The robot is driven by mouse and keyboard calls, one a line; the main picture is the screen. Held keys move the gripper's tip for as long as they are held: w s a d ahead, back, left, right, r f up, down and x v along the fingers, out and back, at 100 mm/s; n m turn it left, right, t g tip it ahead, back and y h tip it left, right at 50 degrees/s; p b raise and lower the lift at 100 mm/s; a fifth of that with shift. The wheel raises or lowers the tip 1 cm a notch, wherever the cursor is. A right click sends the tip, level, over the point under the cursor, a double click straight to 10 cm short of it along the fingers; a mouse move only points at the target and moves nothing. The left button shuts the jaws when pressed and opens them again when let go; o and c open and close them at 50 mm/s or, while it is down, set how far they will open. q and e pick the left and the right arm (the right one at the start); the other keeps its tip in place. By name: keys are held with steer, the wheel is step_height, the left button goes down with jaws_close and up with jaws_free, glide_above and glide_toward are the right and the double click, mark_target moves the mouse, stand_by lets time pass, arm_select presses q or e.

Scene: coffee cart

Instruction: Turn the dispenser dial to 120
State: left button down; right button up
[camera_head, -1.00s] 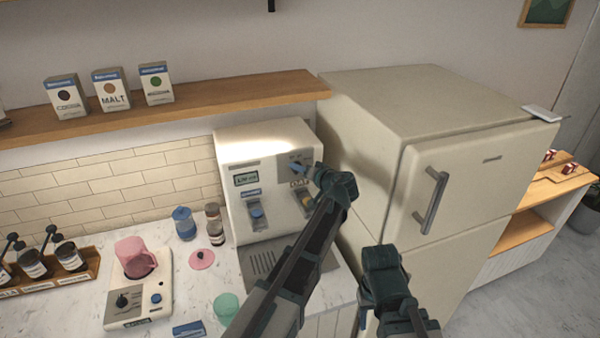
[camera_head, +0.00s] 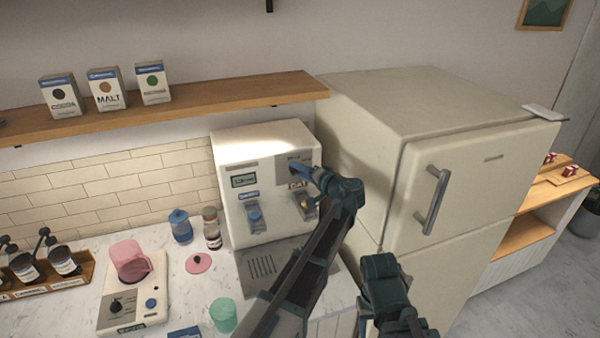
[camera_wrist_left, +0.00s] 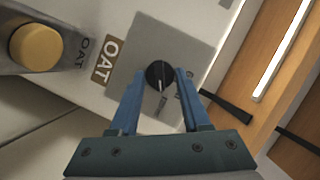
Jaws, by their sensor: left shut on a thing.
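The dispenser (camera_head: 240,158) is a cream machine at the back of the counter, with a small display (camera_head: 243,180) too small to read. Its dial (camera_wrist_left: 159,75) is a round black knob with a white mark, on a grey plate (camera_wrist_left: 178,43). My left gripper (camera_head: 320,175) is at the upper right of the dispenser front and covers the dial in the head view. In the left wrist view its blue fingers (camera_wrist_left: 158,88) are shut on the dial, one on each side. The white mark points toward my palm. My right arm is low at right; its fingertips do not show.
An OAT lever with a yellow knob (camera_wrist_left: 36,47) is close beside the dial. The fridge (camera_head: 450,210) stands right of the dispenser. A wooden shelf (camera_head: 200,108) with cartons is above left. A pink pitcher (camera_head: 130,262) and a green cup (camera_head: 223,315) are on the counter.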

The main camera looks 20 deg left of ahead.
arm_select(q)
steer(key=shift+c, duration=1.8)
jaws_free()
steer(key=shift+s, duration=0.1)
